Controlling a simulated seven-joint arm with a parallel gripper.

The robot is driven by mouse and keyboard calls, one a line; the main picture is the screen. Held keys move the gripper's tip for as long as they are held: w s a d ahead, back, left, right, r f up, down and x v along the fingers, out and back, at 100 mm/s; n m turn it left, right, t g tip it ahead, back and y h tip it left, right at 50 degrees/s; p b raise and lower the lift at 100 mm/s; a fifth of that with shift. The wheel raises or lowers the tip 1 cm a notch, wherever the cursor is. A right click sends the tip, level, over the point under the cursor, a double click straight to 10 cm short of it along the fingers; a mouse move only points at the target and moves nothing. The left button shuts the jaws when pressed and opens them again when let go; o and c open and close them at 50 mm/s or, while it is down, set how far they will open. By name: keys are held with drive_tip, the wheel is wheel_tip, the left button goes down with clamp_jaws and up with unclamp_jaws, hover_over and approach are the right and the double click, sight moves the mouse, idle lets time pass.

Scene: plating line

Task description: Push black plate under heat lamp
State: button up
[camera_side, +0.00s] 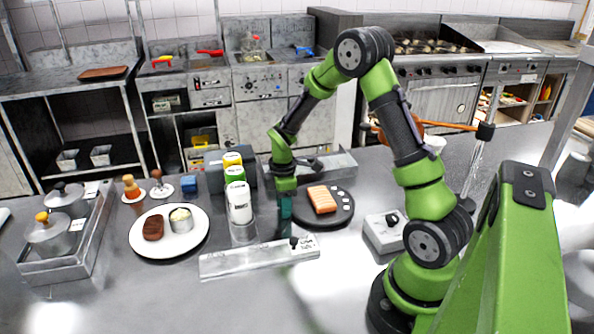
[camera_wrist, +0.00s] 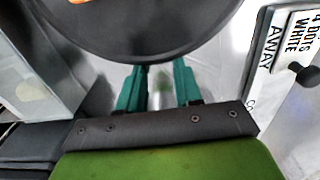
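The black plate (camera_side: 312,221) lies flat on the steel counter, carrying an orange salmon-like block (camera_side: 322,199) and several white dots at its right. The plate also fills the top of the wrist view (camera_wrist: 150,32). My gripper (camera_side: 285,208) is low at the plate's left edge. In the wrist view its two teal fingers (camera_wrist: 160,85) stand apart with nothing between them, tips close to the plate's rim; I cannot tell whether they touch. A copper-coloured lamp (camera_side: 403,131) hangs from an arm on a stand (camera_side: 484,135) at the right, partly hidden by my arm.
A white plate (camera_side: 150,245) with a brown patty and small cup is at left. Bottles (camera_side: 238,203) stand close left of my gripper. A labelled steel strip (camera_side: 260,258) lies in front; a grey box with black knob (camera_side: 384,233) sits right of the black plate.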

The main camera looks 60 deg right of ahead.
sight(348, 197)
drive_tip(key=shift+s+d, duration=7.7)
drive_tip(key=shift+s, duration=0.05)
drive_tip(key=shift+w+a, duration=1.15)
drive_tip(key=shift+w+a+r, duration=0.1)
drive_tip(key=shift+w+r, duration=0.05)
drive_tip(key=shift+r, duration=0.6)
drive_tip(key=shift+w+a+r, duration=0.1)
drive_tip(key=shift+w+r, duration=0.05)
drive_tip(key=shift+r, duration=0.55)
drive_tip(key=shift+w+r, duration=0.2)
drive_tip(key=shift+r, duration=1.9)
drive_tip(key=shift+w+a+r, duration=0.15)
drive_tip(key=shift+a+r, duration=0.15)
drive_tip(key=shift+r, duration=0.2)
drive_tip(key=shift+a, duration=0.1)
